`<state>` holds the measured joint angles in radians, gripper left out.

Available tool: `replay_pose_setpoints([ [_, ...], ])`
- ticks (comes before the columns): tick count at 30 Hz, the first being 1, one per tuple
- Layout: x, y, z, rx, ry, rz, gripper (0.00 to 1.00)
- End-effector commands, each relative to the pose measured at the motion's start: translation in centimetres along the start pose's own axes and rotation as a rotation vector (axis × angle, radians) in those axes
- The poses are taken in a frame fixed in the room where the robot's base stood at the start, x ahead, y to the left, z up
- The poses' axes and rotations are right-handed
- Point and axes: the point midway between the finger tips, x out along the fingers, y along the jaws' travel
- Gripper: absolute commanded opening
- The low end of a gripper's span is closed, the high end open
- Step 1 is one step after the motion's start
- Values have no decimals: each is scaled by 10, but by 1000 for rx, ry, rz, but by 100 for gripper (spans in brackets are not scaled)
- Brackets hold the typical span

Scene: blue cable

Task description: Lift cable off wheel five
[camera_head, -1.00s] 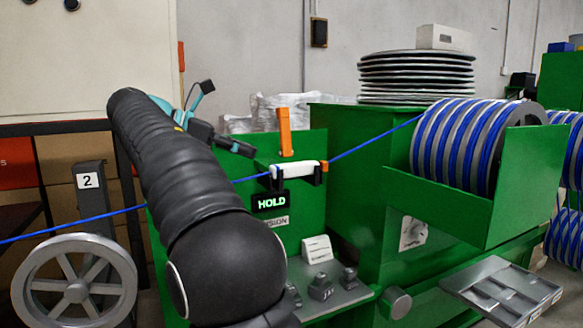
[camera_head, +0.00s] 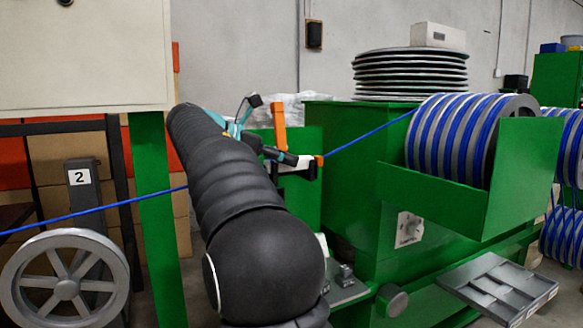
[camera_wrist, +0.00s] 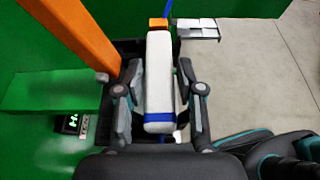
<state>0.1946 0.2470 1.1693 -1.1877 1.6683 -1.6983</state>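The blue cable (camera_head: 120,204) runs from the left edge, past a spoked grey wheel (camera_head: 65,283) and a post marked 2 (camera_head: 81,178), then behind my arm. It emerges on the right (camera_head: 370,132) and rises to the large spool. No wheel marked five can be made out. My gripper (camera_head: 297,165) is at a white block (camera_wrist: 159,75) with an orange end and a blue band. In the wrist view my gripper (camera_wrist: 160,98) is open, its fingers on both sides of the block, with narrow gaps visible. In the head view my arm hides part of the block.
An orange upright (camera_head: 279,127) stands close to my gripper; it fills the upper left of the wrist view (camera_wrist: 80,35). A blue-and-grey spool (camera_head: 450,137) sits in a green machine at right. A grey tray (camera_head: 497,287) sticks out below. A green post (camera_head: 157,215) stands left of my arm.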

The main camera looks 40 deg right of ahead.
Motion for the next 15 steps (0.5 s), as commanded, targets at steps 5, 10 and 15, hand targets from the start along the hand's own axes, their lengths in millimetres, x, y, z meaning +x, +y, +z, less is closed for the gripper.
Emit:
replay_pose_setpoints([
  [5, 17, 0, 0, 0, 1, 0, 38],
  [10, 18, 0, 0, 0, 0, 1, 38],
  [15, 18, 0, 0, 0, 0, 1, 18],
])
